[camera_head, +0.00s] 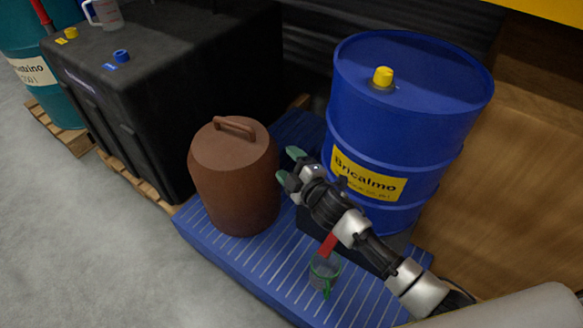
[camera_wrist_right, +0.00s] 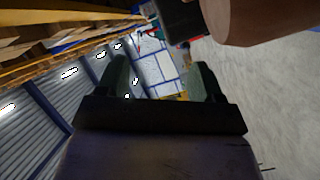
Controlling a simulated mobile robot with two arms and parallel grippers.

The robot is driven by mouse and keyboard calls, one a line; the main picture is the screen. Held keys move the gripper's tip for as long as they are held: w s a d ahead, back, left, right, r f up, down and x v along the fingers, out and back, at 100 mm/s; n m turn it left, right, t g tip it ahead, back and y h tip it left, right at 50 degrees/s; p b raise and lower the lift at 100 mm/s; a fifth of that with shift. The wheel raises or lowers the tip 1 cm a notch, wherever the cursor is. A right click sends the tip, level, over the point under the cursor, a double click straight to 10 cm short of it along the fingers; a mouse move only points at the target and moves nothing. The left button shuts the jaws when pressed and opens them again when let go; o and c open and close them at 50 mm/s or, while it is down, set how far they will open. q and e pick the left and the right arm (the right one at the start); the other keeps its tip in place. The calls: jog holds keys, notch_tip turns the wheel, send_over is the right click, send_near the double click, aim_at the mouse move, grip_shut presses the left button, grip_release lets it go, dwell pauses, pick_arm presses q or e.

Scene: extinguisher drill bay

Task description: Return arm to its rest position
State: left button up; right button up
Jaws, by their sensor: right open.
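My right arm reaches in from the lower right of the head view. Its gripper (camera_head: 287,164) is open, with greenish fingertips apart and nothing between them. It hovers between the brown lidded canister (camera_head: 232,185) and the blue drum (camera_head: 405,110) with a yellow cap. In the right wrist view the open fingers (camera_wrist_right: 160,82) frame only distant background, and part of the brown canister shows at upper right. My left gripper is not in view.
A blue slatted platform (camera_head: 215,240) carries the canister and drum. A clear cup with a green handle (camera_head: 323,272) and a red object (camera_head: 328,244) sit below my forearm. A black tank (camera_head: 180,90) stands left. Grey floor (camera_head: 80,240) is free at lower left.

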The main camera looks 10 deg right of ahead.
jog(key=shift+s+d+f+m+h, duration=0.3)
jog(key=shift+f+m, duration=0.1)
jog(key=shift+f, duration=0.1)
